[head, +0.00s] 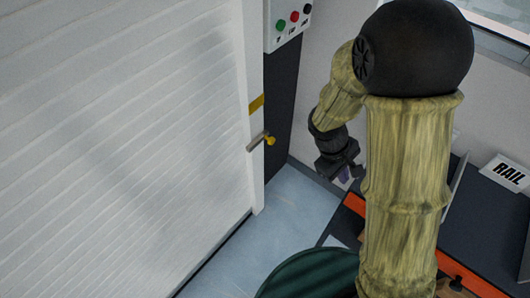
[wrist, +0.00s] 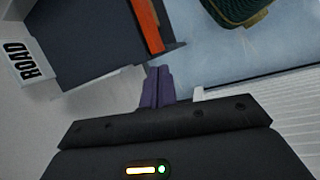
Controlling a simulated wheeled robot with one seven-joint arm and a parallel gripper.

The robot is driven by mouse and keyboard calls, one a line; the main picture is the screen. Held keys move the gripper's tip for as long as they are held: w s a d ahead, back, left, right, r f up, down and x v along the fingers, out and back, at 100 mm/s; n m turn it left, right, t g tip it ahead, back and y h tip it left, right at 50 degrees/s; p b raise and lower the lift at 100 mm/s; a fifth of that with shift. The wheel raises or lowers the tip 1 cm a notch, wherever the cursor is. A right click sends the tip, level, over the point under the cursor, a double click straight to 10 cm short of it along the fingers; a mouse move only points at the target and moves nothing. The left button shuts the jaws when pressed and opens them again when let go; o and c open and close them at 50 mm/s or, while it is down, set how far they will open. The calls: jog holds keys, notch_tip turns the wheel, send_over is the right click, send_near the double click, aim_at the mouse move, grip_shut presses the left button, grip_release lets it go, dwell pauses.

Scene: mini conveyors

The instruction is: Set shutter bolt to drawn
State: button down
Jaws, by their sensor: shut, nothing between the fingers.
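The shutter (head: 120,130) is a large white ribbed panel filling the left of the head view; a strip of it shows at the right edge of the wrist view (wrist: 295,105). The bolt does not show in the wrist view.
A control box (head: 288,22) with green, red and black buttons is above the bolt. A dark green round object (head: 310,275) is at the bottom. Blue floor (head: 285,210) lies clear between.

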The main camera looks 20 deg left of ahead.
aim_at(269, 143)
jog(key=w+a+f+n+t+h+b, duration=0.3)
jog(key=a+f+n, duration=0.4)
jog(key=a+f+n+t+y+b, duration=0.1)
jog(key=a+f+n+t, duration=0.2)
jog(key=a, duration=0.4)
jog(key=a+f+n+t+y+b, duration=0.1)
jog(key=a+f+n+t, duration=0.2)
jog(key=a+n+t, duration=0.2)
jog(key=s+a+f+n+t+y+b, duration=0.1)
jog(key=a+f+n+t, duration=0.3)
jog(key=a, duration=0.7)
jog(key=n+b, duration=0.1)
jog(key=n, duration=0.1)
jog(key=shift+n, duration=0.4)
jog(key=p+x, duration=0.1)
jog(key=x, duration=1.3)
jog(key=shift+a+r, duration=0.1)
jog(key=shift+a, duration=0.1)
